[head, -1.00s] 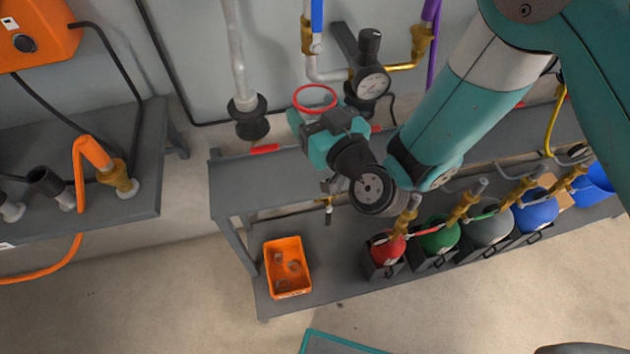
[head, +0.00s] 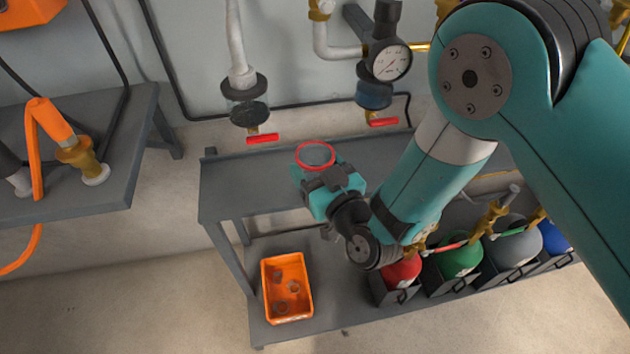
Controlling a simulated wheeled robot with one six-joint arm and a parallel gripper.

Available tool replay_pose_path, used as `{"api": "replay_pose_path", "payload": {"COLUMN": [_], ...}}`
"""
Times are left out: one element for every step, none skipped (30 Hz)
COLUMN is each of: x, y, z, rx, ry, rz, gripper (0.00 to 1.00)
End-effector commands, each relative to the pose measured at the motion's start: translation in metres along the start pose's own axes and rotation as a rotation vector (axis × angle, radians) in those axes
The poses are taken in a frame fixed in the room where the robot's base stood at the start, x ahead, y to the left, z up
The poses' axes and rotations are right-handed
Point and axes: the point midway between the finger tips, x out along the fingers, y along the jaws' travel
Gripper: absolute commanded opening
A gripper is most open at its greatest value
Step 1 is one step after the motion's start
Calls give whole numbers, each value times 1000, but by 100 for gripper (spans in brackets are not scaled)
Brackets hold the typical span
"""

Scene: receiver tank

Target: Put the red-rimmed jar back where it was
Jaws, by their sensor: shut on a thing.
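The red-rimmed jar (head: 315,155) is in the head view, at the middle of the picture, over the grey upper shelf of the bench. Its red ring faces up and its clear body below is mostly hidden. My gripper (head: 317,172) is shut on the jar from the front right. I cannot tell whether the jar touches the shelf (head: 240,185) or is just above it. Behind it on the wall are two hanging fittings with red levers: the left outlet (head: 249,112) and the right outlet (head: 374,95) under a round gauge.
An orange bin (head: 287,290) with small items sits on the lower shelf. Red (head: 402,272), green (head: 460,257) and other bottles stand to its right, below my arm. A side table (head: 90,170) with an orange hose is at left. The upper shelf's left part is clear.

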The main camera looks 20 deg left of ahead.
Motion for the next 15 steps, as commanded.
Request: {"api": "replay_pose_path", "payload": {"x": [0, 0, 0, 0, 0, 0, 0, 0, 0, 0, 0, 0, 0, 0, 0], "y": [0, 0, 0, 0, 0, 0, 0, 0, 0, 0, 0, 0, 0, 0, 0], "z": [12, 18, 24, 28, 31, 33, 33, 32, 32, 31, 31, 32, 32, 33, 34], "rx": [1, 0, 0, 1, 1, 0, 0, 0, 0, 0, 0, 0, 0, 0, 0], "ry": [-2, -3, -2, -3, -3, -1, 0, 1, 1, 1, 0, 0, 0, 0, 0], "rz": [-1, -1, -1, -1, -1, -1, 0, 0, 0, 0, 0, 0, 0, 0, 0], "gripper": [36, 36, 36, 36, 36, 36, 36, 36, 36, 36, 36, 36, 36, 36, 36]}}
